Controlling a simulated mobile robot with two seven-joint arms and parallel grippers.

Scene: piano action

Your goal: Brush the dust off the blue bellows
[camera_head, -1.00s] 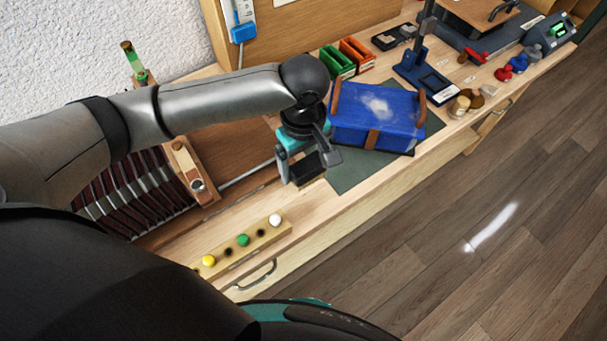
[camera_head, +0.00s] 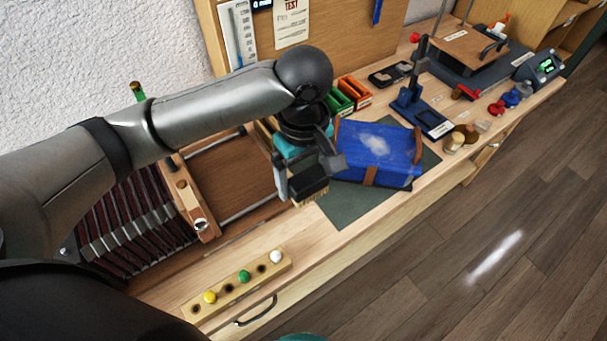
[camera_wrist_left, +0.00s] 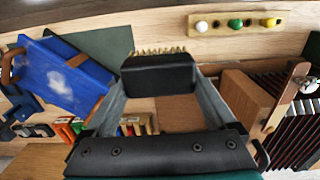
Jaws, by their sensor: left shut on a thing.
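The blue bellows (camera_head: 350,167) lies on a dark green mat (camera_head: 350,206) on the bench, with brown straps and a pale dust patch on its top. It also shows at the left of the left wrist view (camera_wrist_left: 48,70). My left gripper (camera_head: 306,178) is shut on a brush with a black handle and tan bristles (camera_head: 311,195). The brush is just left of the bellows, apart from it as far as I can see. In the left wrist view, the brush's black block (camera_wrist_left: 160,76) sits between the fingers. My right gripper is not in view.
A wooden strip with coloured balls (camera_head: 238,283) lies at the bench's front. A pleated dark red piece (camera_head: 135,225) is at left. Green and orange bins (camera_head: 352,92) and a blue stand (camera_head: 412,100) are behind the bellows. Small items stand to the right.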

